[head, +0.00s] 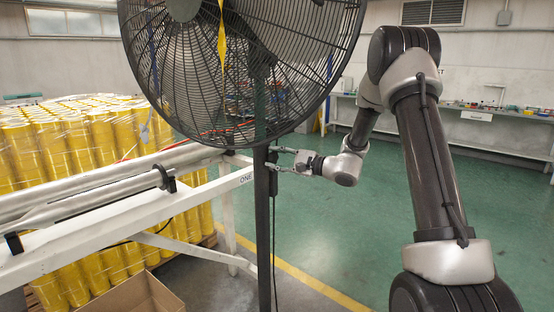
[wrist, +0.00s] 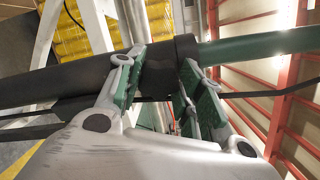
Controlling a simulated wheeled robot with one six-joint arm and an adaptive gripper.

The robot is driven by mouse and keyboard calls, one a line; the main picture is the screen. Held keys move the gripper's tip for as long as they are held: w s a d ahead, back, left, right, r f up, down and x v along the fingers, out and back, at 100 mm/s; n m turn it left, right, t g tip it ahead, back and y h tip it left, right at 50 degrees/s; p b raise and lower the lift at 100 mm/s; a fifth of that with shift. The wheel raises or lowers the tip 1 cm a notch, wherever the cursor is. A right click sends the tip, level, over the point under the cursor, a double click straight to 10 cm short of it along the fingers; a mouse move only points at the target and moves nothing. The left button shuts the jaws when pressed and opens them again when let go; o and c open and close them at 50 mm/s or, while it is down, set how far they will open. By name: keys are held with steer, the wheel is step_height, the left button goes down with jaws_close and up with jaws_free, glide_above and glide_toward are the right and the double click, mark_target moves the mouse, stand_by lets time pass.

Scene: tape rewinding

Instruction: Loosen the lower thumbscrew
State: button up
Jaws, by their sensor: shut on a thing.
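The lower thumbscrew (wrist: 158,78) shows as a dark knob on the fan's pole in the wrist view. My gripper (wrist: 165,65) is shut on it, one finger on each side. Much of the knob is hidden by the fingers. In the head view my gripper (head: 274,159) reaches the pole (head: 264,215) from the right, just below the fan cage. The thumbscrew cannot be made out there. A dark collar (wrist: 186,48) surrounds the pole beside the right finger in the wrist view.
The large black fan (head: 240,70) stands above my gripper. A white frame (head: 150,205) carrying metal rollers is close on the left, with yellow rolls (head: 60,140) behind. A cardboard box (head: 140,295) lies below. Green floor (head: 345,250) is clear to the right.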

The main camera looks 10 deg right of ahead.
steer(key=n, duration=0.5)
steer(key=shift+f, duration=0.15)
stand_by(0.3)
steer(key=o, duration=1)
steer(key=v, duration=1.2)
